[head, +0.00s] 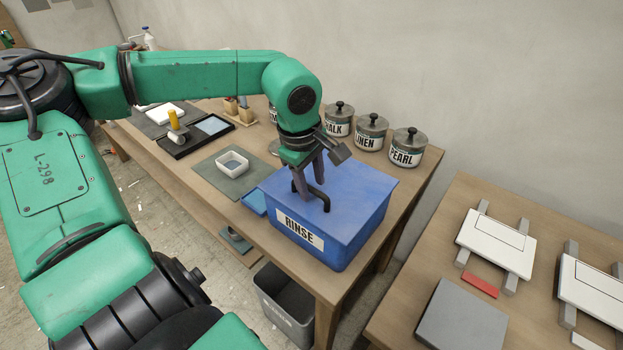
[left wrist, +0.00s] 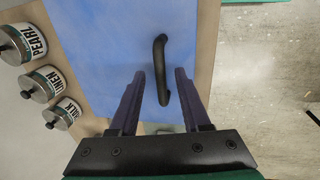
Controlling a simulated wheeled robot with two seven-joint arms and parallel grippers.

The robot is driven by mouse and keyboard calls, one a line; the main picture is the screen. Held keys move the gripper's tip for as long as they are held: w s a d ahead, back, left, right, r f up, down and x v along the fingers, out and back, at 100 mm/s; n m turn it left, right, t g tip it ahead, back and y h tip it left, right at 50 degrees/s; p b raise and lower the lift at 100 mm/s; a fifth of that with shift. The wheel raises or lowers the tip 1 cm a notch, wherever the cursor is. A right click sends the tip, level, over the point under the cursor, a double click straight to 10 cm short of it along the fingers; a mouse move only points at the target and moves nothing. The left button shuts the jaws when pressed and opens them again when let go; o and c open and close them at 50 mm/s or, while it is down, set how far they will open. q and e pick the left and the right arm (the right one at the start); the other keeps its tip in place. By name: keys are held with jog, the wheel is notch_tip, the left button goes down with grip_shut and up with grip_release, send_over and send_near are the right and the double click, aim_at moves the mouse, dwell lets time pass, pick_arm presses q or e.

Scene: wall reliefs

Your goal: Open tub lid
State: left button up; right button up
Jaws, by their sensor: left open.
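The tub (head: 345,235) is a blue box labelled RINSE on the wooden table, with its flat blue lid (head: 352,187) closed on top. A black bar handle (head: 323,199) stands on the lid near the label side. My left gripper (head: 312,192) points down at the handle with its jaws open. In the left wrist view the two fingers (left wrist: 160,92) lie on either side of the handle (left wrist: 161,70), with gaps between fingers and bar. Whether the fingertips reach below the bar, I cannot tell. My right gripper is not in view.
Labelled jars, among them PEARL (head: 404,148) and LINEN (head: 371,131), stand behind the tub. A white square dish (head: 232,163) sits on a grey mat to the left. A grey bin (head: 284,300) stands below the table's front. A second table (head: 400,312) with white panels is at right.

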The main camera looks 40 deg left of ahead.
pick_arm(q)
grip_shut()
dwell(1.4)
